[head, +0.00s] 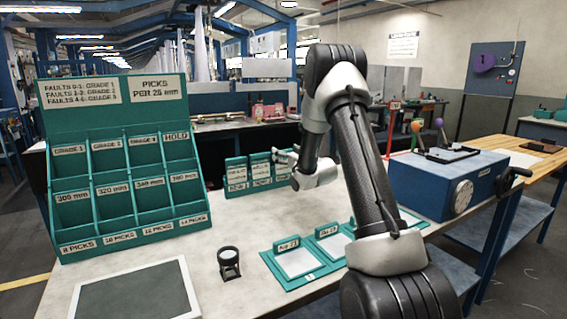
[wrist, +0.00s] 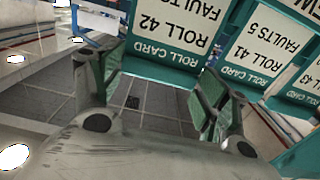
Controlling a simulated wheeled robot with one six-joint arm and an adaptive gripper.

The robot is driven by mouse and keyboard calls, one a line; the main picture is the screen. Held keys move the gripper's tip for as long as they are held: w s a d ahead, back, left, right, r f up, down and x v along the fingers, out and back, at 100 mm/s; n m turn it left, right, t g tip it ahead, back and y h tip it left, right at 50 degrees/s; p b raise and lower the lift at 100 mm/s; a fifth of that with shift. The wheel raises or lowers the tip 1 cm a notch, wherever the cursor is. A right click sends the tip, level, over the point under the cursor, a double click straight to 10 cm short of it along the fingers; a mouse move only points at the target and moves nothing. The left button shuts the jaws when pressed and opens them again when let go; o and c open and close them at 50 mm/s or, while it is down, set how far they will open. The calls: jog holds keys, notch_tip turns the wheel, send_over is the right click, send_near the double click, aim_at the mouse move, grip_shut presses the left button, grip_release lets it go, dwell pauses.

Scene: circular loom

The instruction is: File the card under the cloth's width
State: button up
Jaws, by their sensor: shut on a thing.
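My gripper (head: 287,157) is at the right end of a small teal card rack (head: 236,187) on the table. In the wrist view its two fingers (wrist: 158,92) stand on either side of a white card (wrist: 170,28) that appears to read ROLL 42 and FAULTS, upside down. The gripper is shut on this card, which still looks to be at its rack pocket; the contact itself is not clear. Another card (wrist: 262,45) is beside it. A large teal filing rack (head: 60,147) stands at the left, its pockets labelled with grades, HOLD, widths in mm and picks.
Teal trays (head: 284,282) with white pieces and number labels lie at the front, partly behind my arm. A small black magnifier (head: 229,262) and a white-framed grey panel (head: 190,301) are nearby. A blue box with a crank (head: 440,187) stands at right. The table's middle is clear.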

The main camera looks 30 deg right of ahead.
jog(key=shift+r, duration=0.3)
notch_tip(320, 180, up, 7)
dwell(0.5)
